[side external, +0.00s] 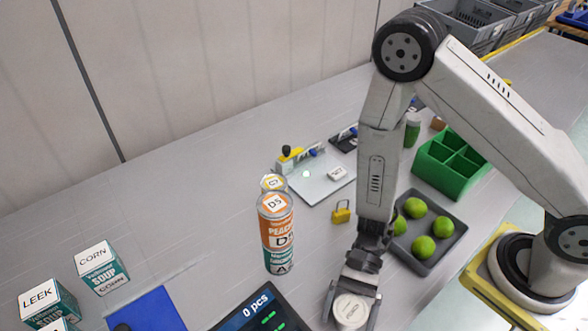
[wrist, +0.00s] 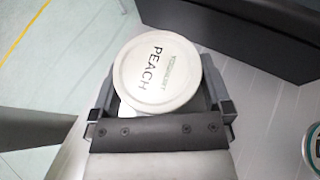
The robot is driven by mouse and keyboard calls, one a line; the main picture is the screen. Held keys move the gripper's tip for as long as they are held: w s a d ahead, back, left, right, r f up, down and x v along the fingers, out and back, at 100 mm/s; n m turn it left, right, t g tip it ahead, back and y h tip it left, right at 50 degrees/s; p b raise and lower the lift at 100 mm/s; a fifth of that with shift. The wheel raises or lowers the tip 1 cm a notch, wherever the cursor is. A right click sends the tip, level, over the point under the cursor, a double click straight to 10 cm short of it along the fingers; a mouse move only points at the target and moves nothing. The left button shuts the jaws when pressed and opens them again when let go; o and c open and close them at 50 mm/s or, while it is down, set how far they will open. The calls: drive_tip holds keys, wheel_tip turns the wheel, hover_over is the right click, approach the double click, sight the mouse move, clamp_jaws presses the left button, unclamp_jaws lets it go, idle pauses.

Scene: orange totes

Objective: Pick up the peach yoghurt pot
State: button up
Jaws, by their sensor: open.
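The peach yoghurt pot (wrist: 157,76) has a round white lid with the words PEACH and YOGHURT, seen from above in the wrist view. In the side external view the pot (side external: 351,311) is near the bottom edge, its lid showing between my gripper's fingers. My gripper (side external: 352,305) is open and reaches down around the pot, with one finger on each side. In the wrist view my gripper (wrist: 160,104) has its fingers beside the lid, partly hidden by it. I cannot tell whether either finger touches the pot.
A stack of cans (side external: 277,235) stands left of my arm. A grey tray (side external: 428,267) of green fruit lies to the right, a green divided box (side external: 424,178) behind it. A display (side external: 262,308) lies left of the pot. Soup boxes (side external: 101,267) stand far left.

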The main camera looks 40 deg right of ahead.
sight(351, 309)
drive_tip(key=c, duration=1.3)
drive_tip(key=shift+o, duration=0.2)
drive_tip(key=shift+r, duration=0.1)
drive_tip(key=shift+r, duration=4.9)
